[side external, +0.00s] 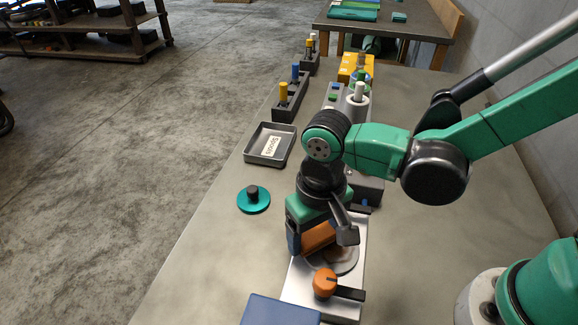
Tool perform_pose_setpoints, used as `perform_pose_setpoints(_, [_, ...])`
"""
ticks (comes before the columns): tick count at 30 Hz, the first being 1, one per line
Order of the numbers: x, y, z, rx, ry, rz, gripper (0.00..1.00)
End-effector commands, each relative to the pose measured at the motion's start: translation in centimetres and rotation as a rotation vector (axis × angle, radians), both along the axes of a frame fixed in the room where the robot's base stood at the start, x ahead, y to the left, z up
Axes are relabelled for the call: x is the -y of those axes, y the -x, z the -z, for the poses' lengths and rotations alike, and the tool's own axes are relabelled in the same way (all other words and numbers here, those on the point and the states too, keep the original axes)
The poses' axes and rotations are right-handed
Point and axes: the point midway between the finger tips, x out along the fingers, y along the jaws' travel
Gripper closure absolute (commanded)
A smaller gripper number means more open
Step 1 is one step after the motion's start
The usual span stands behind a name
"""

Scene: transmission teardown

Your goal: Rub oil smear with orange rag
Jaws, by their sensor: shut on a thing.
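My gripper (320,243) points down over a silver plate (298,283) at the front of the bench. It is shut on the orange rag (318,236), which shows as an orange-brown block between the fingers. The rag is low, at or just above a round grey disc on the plate; I cannot tell whether it touches. A brownish patch (344,256) that looks like the oil smear shows on the disc, just right of the rag. The gripper and rag hide part of it.
An orange knob (325,282) with a dark bar stands close in front of the gripper. A blue box (279,311) is at the front edge. A teal disc (253,200) and a labelled tray (270,144) lie left. Peg blocks (290,97) stand behind. The bench's right side is mostly clear.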

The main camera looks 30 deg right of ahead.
Motion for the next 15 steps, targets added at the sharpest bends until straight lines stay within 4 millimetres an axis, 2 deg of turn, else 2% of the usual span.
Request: perform_pose_setpoints(15, [3.5,3.5,-0.3,-0.001,0.001,0.001,0.74])
